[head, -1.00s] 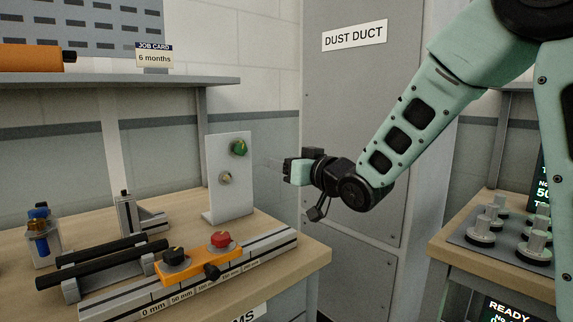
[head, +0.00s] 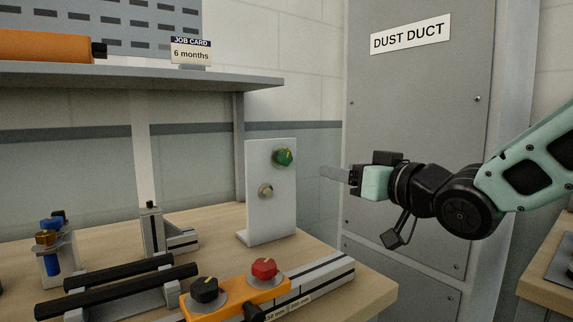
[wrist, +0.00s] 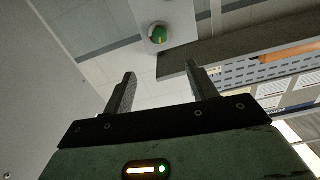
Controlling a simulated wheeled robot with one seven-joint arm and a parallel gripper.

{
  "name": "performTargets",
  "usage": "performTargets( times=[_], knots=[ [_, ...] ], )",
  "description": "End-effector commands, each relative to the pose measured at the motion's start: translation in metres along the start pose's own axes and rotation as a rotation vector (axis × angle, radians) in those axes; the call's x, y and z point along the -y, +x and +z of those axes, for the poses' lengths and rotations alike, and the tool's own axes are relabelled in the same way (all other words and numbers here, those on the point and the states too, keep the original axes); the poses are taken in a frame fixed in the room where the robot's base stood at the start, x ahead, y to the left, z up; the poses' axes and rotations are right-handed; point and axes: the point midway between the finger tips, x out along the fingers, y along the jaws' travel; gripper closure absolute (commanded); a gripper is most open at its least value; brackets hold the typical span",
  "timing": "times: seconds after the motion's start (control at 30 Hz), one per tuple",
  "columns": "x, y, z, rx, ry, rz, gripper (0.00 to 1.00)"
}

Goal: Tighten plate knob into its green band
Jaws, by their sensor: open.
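A white upright plate (head: 257,205) stands near the back of the bench. It carries a green knob (head: 284,157) with a yellowish mark near its top and a smaller metal knob (head: 266,191) below. My gripper (head: 325,172) is open and empty, to the right of the plate at about the green knob's height, with a gap between. In the wrist view, the green knob (wrist: 158,33) shows beyond and between the two open fingers (wrist: 158,82), apart from them. I cannot make out a green band as separate from the knob's green face.
An orange block (head: 235,295) with a black knob (head: 204,290) and a red knob (head: 264,269) sits on a rail at the front. Black bars (head: 118,285) lie to its left. A shelf (head: 140,77) hangs above, and a grey dust duct (head: 420,90) stands behind my gripper.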

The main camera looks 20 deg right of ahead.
Motion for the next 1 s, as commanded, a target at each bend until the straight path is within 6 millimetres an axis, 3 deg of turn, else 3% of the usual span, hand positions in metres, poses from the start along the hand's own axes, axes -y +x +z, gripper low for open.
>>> performTargets(
  times=[1.0],
  knots=[
    [0.001, 0.068, -0.007, 0.006, 0.002, -0.001, 0.43]
  ],
)
